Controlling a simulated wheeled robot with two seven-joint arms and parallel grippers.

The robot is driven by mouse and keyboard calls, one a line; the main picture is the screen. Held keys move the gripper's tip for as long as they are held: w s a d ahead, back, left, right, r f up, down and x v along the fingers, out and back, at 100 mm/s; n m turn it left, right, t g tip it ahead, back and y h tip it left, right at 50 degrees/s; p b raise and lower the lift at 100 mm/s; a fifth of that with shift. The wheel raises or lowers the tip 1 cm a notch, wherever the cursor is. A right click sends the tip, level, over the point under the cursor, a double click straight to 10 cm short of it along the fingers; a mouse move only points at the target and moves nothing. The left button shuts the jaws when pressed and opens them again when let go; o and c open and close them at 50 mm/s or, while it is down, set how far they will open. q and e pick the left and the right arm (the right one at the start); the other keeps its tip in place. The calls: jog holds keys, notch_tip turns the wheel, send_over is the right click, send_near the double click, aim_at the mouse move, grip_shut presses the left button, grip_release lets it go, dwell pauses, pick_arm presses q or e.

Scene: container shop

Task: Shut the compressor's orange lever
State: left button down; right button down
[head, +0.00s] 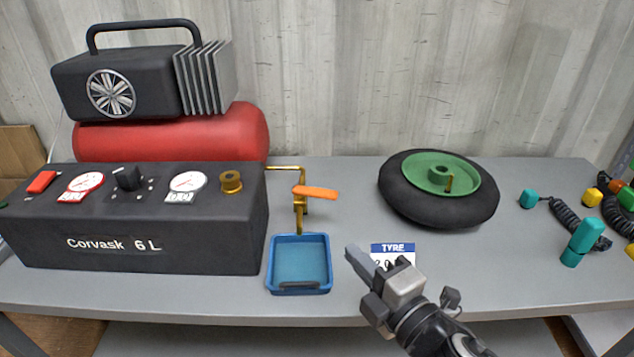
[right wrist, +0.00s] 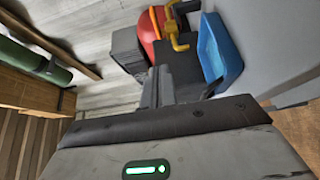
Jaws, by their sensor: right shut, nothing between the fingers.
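The orange lever (head: 316,192) sits on top of a brass tap (head: 299,205) that comes out of the right side of the black compressor (head: 150,217) marked "Corvask 6 L". The lever points to the right, sideways from the tap's downward spout. The lever and tap also show small at the top of the right wrist view (right wrist: 176,32). My right gripper (head: 352,252) is shut and empty, in front and to the right of the lever, apart from it, by the table's front edge. My left gripper is not in view.
A blue tray (head: 299,286) stands under the tap's spout. Coiled hoses with teal ends (head: 585,236) lie at the far right. Table (head: 345,212) between lever and tyre is clear.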

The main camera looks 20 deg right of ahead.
jog(key=w, duration=0.2)
jog(key=p, duration=0.2)
send_near(319, 197)
jog(key=w+a, duration=0.3)
jog(key=a, duration=0.1)
jog(key=shift+w+d+r, duration=0.1)
jog(key=shift+w+d, duration=0.7)
jog(key=shift+d, duration=0.05)
jog(key=shift+w+d, duration=0.35)
jog(key=shift+w, duration=0.2)
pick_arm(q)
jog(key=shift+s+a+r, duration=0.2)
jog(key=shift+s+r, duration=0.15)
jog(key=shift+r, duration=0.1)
